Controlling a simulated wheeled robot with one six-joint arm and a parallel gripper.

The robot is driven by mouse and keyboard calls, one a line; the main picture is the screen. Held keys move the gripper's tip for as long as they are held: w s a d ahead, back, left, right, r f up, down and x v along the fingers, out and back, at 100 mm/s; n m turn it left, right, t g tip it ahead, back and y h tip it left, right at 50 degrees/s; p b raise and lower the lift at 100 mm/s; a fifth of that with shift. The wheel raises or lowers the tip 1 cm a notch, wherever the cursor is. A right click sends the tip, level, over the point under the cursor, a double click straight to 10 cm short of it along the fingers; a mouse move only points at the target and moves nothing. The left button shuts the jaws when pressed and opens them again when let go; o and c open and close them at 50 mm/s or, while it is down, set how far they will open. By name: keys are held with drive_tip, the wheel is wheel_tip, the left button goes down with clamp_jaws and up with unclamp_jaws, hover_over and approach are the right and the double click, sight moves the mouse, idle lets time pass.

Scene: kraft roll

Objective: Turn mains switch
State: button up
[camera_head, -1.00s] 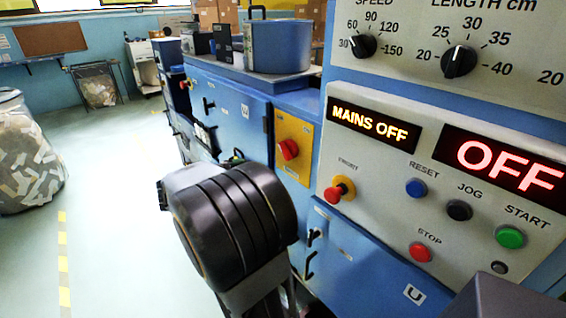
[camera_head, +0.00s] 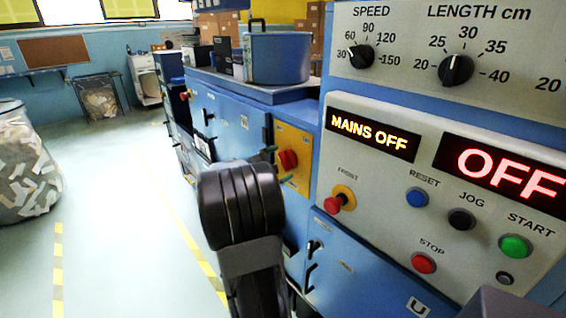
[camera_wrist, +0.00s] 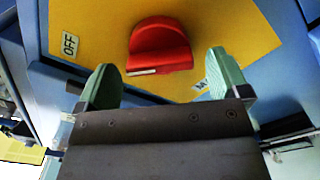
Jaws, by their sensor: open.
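The mains switch is a red knob (camera_head: 288,160) on a yellow plate (camera_head: 296,138) on the blue machine's side. A second label is partly hidden behind the right finger. My gripper (camera_wrist: 161,65) is open, with pale green fingers apart. The knob lies ahead of the gap between the fingertips, with no visible contact. In the head view my gripper (camera_head: 276,164) is at the switch, partly hidden by my arm.
The control panel (camera_head: 450,112) at right reads MAINS OFF (camera_head: 369,127) and OFF (camera_head: 508,172). A red front button (camera_head: 336,202) sits close to my arm. A blue pot (camera_head: 278,55) stands on the machine.

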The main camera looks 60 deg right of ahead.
drive_tip(key=shift+x, duration=0.95)
drive_tip(key=shift+f, duration=0.1)
drive_tip(key=c, duration=0.9)
